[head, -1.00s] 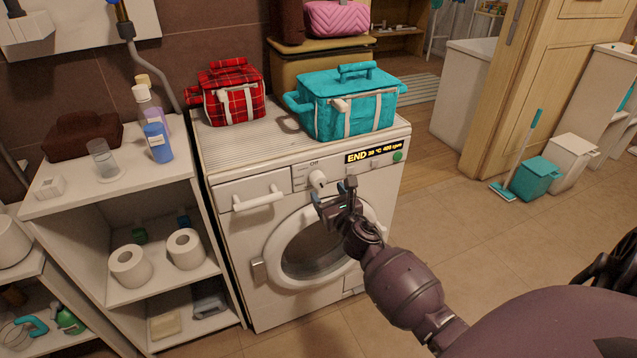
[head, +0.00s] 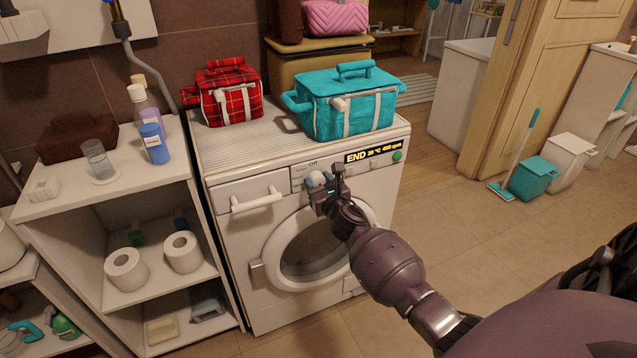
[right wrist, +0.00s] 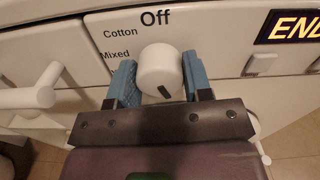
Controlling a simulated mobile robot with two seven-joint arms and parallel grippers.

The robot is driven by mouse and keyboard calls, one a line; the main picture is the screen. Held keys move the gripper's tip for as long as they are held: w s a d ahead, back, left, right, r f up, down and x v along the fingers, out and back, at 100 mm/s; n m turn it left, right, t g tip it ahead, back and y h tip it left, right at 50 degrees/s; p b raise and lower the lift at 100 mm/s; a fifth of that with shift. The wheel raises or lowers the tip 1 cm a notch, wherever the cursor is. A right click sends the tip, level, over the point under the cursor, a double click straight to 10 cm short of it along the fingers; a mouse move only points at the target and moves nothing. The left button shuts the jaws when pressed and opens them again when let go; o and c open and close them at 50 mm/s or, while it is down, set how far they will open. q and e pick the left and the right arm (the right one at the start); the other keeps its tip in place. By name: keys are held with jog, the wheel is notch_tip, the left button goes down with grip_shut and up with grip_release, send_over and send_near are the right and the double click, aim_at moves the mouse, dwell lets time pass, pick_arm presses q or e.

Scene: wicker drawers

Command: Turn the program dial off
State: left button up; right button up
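The program dial (right wrist: 158,68) is a white round knob on the washing machine's front panel, just below the printed word "Off". A dark mark on the knob sits near its lower edge, pointing down and slightly right in the right wrist view. In the head view the dial (head: 317,181) is partly hidden by my right gripper (head: 325,182). My right gripper (right wrist: 160,82) has one blue fingertip on each side of the dial. The fingers are apart, and I cannot tell whether they touch it. My left gripper is not in view.
The washing machine (head: 240,182) shows "END" on its display (head: 372,154). A white drawer handle (right wrist: 35,98) is left of the dial. A teal bag (head: 375,112) and a red plaid bag (head: 240,100) stand on top. A white shelf (head: 95,198) stands left.

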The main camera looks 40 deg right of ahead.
jog(key=c, duration=0.4)
jog(key=shift+c, duration=0.2)
